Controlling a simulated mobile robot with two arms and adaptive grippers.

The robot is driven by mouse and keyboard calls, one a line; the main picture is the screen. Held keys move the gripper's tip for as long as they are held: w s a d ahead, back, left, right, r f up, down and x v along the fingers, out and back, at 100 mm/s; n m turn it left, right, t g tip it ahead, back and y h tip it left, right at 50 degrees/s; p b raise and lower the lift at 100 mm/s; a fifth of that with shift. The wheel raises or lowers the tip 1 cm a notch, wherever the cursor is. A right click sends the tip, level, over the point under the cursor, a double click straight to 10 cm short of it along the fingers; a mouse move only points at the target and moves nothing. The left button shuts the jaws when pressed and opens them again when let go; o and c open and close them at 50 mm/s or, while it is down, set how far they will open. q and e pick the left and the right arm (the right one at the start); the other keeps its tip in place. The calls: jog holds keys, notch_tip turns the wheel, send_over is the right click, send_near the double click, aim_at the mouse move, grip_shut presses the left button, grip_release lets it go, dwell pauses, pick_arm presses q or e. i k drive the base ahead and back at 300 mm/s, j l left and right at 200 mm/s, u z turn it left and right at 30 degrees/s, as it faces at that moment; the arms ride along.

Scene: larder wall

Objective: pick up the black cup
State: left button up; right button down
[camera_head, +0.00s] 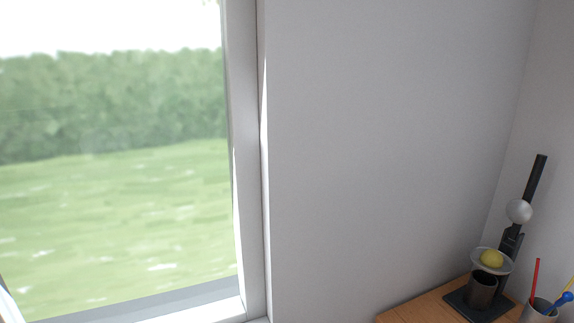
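A dark, metallic-looking cup (481,291) stands upright on a black base plate (457,303) near the lower right of the head view. It looks dark grey to black, and I cannot tell its exact colour. Neither of my grippers is in view.
The cup's plate is on a wooden surface (408,314) in the corner. A dark upright post (535,178) with a pale ball (519,211) rises behind. A grey holder (538,313) with coloured sticks stands at right. A window fills the left.

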aim_at(480, 289)
jog(key=z, duration=1.25)
